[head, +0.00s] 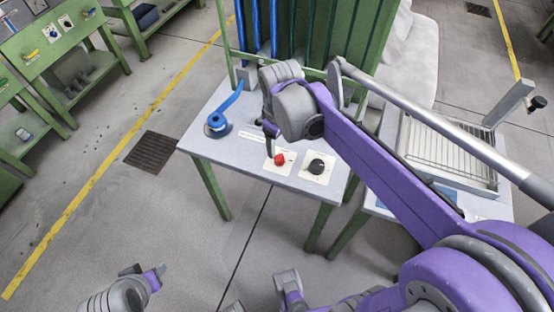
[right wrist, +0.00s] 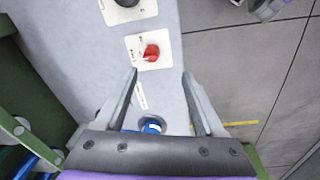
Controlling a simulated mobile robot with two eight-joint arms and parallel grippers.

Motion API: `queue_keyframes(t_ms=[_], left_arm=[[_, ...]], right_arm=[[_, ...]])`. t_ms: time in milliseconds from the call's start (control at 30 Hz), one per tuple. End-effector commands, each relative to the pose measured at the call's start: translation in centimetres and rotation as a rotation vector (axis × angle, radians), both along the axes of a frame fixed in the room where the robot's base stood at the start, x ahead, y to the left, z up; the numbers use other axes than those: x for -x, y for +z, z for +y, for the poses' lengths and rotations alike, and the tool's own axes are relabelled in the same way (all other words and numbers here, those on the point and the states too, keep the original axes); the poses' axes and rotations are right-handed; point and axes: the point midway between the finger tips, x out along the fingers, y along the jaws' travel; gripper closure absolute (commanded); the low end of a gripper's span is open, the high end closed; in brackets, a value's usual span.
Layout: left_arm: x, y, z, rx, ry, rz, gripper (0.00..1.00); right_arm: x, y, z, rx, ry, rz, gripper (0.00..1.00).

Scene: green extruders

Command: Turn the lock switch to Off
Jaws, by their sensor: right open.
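A red knob (head: 280,159) on a white label plate sits near the front edge of the grey table (head: 232,150). A black round knob (head: 317,167) on its own plate is to its right. The labels are too small to read, so I cannot tell which knob is the lock switch. My right gripper (head: 270,130) is above the table, close to the red knob. In the right wrist view its fingers (right wrist: 159,85) are apart and empty, with the red knob (right wrist: 152,52) beyond the gap between the tips.
Green uprights with blue tubes (head: 257,30) stand behind. A wire rack (head: 450,150) is on the right. The floor left of the table is open.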

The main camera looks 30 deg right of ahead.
Motion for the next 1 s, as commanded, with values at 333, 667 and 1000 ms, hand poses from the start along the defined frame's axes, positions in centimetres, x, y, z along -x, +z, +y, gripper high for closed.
queue_keyframes(t_ms=[333, 667, 1000], left_arm=[[0.1, -1.1, 0.0, 0.000, 0.000, 0.004, 0.50], [0.3, -1.9, 0.0, 0.000, 0.000, 0.006, 0.50], [0.3, -2.3, 0.0, 0.000, 0.000, 0.008, 0.50]], right_arm=[[-2.5, -2.2, -1.4, 0.005, 0.080, 0.074, 0.29], [-2.6, -8.3, -1.6, 0.005, 0.078, 0.072, 0.29], [-2.6, -11.6, -1.7, 0.005, 0.077, 0.072, 0.29]])
